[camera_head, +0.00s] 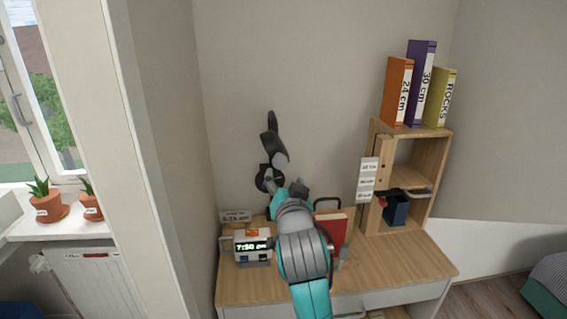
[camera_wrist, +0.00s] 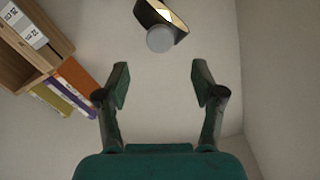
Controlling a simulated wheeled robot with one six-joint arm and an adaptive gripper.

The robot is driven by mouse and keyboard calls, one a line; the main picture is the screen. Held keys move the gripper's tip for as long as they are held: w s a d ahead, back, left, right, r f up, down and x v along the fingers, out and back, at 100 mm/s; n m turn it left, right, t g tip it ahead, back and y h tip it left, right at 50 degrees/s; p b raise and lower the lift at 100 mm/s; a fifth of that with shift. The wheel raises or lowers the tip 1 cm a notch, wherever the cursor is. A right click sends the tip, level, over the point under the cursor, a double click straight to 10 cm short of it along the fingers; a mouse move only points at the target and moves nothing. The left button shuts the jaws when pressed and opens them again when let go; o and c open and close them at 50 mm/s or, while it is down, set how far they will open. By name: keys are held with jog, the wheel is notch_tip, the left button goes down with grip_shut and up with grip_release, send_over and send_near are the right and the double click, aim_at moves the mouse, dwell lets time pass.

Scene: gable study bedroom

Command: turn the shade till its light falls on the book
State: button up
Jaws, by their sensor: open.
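In the wrist view the lamp's black shade (camera_wrist: 152,14) shows at the top, with a lit pale inside and a round grey part beside it. My gripper (camera_wrist: 160,82) is open, with its fingers wide apart and nothing between them. The shade lies past the fingertips and apart from them. In the head view my arm points toward the dark lamp parts by the back wall, and I cannot clearly tell lamp from gripper there. A red book (camera_head: 338,227) stands on the desk, partly behind my arm. The light's patch is not visible on it.
The wooden desk (camera_head: 400,268) has a clock (camera_head: 252,246) left of my arm. A wooden shelf (camera_head: 433,150) at the right bears orange (camera_head: 397,92), purple (camera_head: 421,80) and yellow (camera_head: 441,97) binders. Potted plants stand on the windowsill. The desk's right front is clear.

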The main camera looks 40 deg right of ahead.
aim_at(280, 163)
jog(key=x, duration=0.9)
jog(key=shift+w+d, duration=0.2)
jog(key=shift+c, duration=0.3)
jog(key=c, duration=1.1)
